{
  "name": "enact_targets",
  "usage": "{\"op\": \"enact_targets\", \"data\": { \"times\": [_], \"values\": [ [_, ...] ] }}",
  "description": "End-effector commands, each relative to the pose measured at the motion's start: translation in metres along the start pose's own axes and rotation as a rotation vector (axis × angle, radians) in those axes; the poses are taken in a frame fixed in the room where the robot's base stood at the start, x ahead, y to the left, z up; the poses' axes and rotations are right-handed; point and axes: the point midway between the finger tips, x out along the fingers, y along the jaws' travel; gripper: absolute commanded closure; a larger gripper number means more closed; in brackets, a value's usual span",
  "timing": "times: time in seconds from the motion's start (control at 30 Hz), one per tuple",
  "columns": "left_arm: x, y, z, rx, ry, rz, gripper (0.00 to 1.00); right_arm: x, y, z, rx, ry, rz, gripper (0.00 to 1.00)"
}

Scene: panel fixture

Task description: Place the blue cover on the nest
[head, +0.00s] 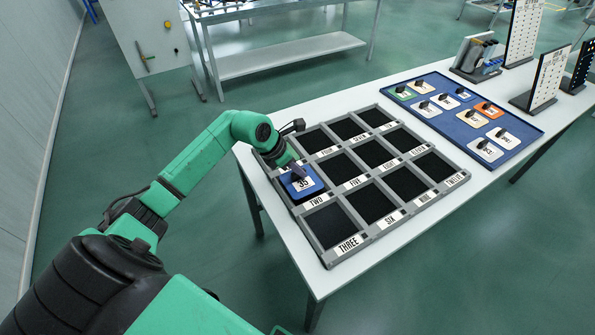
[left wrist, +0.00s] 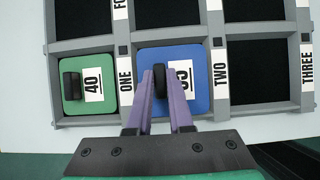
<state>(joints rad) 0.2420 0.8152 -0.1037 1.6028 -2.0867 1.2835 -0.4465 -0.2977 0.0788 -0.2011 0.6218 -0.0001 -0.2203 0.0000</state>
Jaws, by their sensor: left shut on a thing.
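The blue cover (head: 304,190) has a white number label and a black knob. It is over the compartment marked TWO in the grey panel (head: 338,258), at the near left edge. My left gripper (head: 296,171) reaches down to it. In the left wrist view, the purple fingers of my left gripper (left wrist: 160,82) are on either side of the black knob of the blue cover (left wrist: 202,60), shut on it. The cover looks roughly flat and lined up with the compartment, its edges at the dividers. I cannot tell whether it is fully down. My right gripper is out of view.
A green cover (left wrist: 93,60) marked 40 sits in compartment ONE, left of the blue cover in the left wrist view. Other visible compartments are empty. A blue tray (head: 455,128) with several covers lies beyond the panel. Upright boards and a holder stand at the table's far end.

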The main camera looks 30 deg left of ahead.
Motion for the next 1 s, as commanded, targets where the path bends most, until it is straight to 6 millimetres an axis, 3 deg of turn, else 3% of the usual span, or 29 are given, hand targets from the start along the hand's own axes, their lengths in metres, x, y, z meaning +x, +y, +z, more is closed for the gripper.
{"op": "enact_targets", "data": {
  "times": [0.1,0.27,0.3,0.37,0.77,0.87,1.0],
  "values": [
    [0.017,-0.001,-0.010,-0.002,0.000,-0.003,1.00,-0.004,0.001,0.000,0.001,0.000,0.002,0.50],
    [0.019,0.000,-0.011,0.000,0.001,-0.001,1.00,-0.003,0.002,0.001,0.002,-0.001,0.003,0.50],
    [0.019,0.000,-0.011,0.000,0.002,-0.001,0.73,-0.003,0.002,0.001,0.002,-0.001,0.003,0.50],
    [0.019,0.000,-0.011,0.000,0.002,-0.001,0.51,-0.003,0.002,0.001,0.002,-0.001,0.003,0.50],
    [0.013,0.001,-0.011,0.001,0.001,0.002,0.51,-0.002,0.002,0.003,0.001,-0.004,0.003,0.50],
    [-0.002,0.002,-0.011,0.002,0.001,0.004,0.51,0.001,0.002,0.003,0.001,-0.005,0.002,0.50],
    [-0.037,0.001,-0.013,0.005,0.004,0.005,0.51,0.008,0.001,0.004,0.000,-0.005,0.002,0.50]
  ]
}}
